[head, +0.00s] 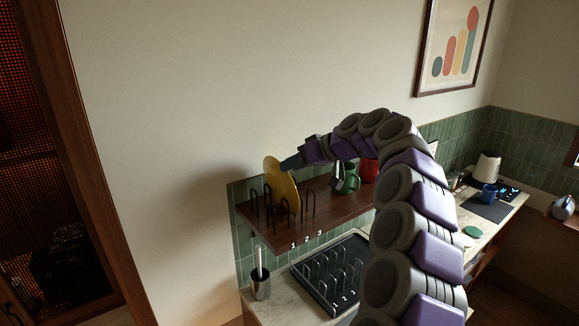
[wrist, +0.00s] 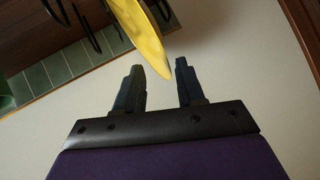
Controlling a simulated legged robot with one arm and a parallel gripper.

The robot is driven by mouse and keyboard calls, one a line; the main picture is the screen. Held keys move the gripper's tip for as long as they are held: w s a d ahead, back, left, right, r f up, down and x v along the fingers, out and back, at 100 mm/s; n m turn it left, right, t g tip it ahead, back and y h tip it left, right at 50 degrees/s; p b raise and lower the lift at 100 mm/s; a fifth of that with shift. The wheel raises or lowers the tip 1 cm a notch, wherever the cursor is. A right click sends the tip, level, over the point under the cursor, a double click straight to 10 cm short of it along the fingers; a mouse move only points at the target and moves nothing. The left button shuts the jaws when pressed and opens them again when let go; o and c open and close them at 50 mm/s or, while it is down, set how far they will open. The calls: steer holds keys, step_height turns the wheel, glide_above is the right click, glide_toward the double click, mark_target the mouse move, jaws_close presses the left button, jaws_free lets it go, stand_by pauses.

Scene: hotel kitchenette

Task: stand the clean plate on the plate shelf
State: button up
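The yellow plate (head: 281,186) stands on edge, leaning a little, among the black wire dividers on the wooden plate shelf (head: 335,213). I cannot tell exactly which numbered slot it is in. My gripper (head: 289,163) is at the plate's upper right edge in the head view. In the wrist view the two fingers of my gripper (wrist: 164,68) are spread apart. The rim of the yellow plate (wrist: 140,32) lies by the fingertips, between them in the picture, with a visible gap to the right finger.
A green mug (head: 349,178) and a red mug (head: 369,170) stand on the shelf to the right, behind my arm. Below, a black dish rack (head: 325,280) with numbered slots and a brush holder (head: 261,284) stand on the counter. Bare wall is at the left.

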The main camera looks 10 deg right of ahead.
steer(key=v, duration=1.6)
steer(key=shift+s, duration=0.15)
steer(key=shift+a+r, duration=0.1)
steer(key=shift+a, duration=0.2)
